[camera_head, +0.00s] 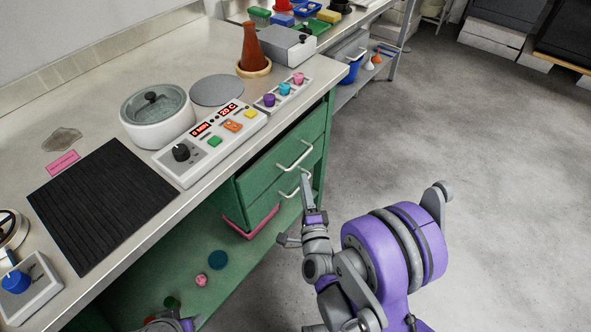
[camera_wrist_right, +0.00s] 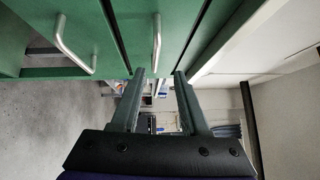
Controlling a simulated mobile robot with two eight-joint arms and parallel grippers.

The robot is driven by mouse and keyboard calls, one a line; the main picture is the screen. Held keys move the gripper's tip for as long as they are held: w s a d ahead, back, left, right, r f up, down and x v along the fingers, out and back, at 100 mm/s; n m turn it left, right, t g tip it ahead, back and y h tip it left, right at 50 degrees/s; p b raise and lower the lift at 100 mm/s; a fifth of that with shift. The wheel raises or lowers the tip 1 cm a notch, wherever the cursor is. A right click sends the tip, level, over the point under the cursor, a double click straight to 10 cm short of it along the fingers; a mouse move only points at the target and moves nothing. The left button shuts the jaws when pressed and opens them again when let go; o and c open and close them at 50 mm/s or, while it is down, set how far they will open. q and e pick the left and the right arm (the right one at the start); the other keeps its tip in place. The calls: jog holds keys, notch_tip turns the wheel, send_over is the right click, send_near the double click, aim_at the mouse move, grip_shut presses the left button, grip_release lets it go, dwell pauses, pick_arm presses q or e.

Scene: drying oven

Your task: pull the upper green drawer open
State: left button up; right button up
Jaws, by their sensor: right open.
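The upper green drawer (camera_head: 265,172) is in the green cabinet under the worktop, and its front looks shut. Its silver bar handle (camera_head: 295,156) also shows in the right wrist view (camera_wrist_right: 157,38). The lower drawer's handle (camera_head: 291,188) is below it, and shows at the left of the wrist view (camera_wrist_right: 72,48). My right gripper (camera_head: 305,181) is in front of the drawers. In the wrist view its open, empty fingers (camera_wrist_right: 160,76) are lined up with the upper handle. I cannot tell whether they touch it. Part of my left arm shows at the bottom edge; its jaws are unclear.
The worktop edge (camera_head: 222,152) overhangs the cabinet. On top are a control panel (camera_head: 212,142), a white pot (camera_head: 157,115) and a black mat (camera_head: 102,202). A pink-red bin (camera_head: 250,224) is below the drawers. The floor (camera_head: 450,130) to the right is clear.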

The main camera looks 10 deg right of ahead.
aim_at(301, 158)
pick_arm(q)
jog(key=shift+s+p, duration=0.2)
jog(key=shift+p, duration=0.15)
pick_arm(e)
jog(key=shift+m+h, duration=0.4)
jog(key=shift+m, duration=0.2)
jog(key=w, duration=0.3)
jog(key=w+d, duration=0.1)
jog(key=w, duration=0.6)
jog(key=shift+w+d+r, duration=0.1)
jog(key=shift+w+d, duration=0.05)
jog(key=shift+d, duration=0.25)
grip_shut()
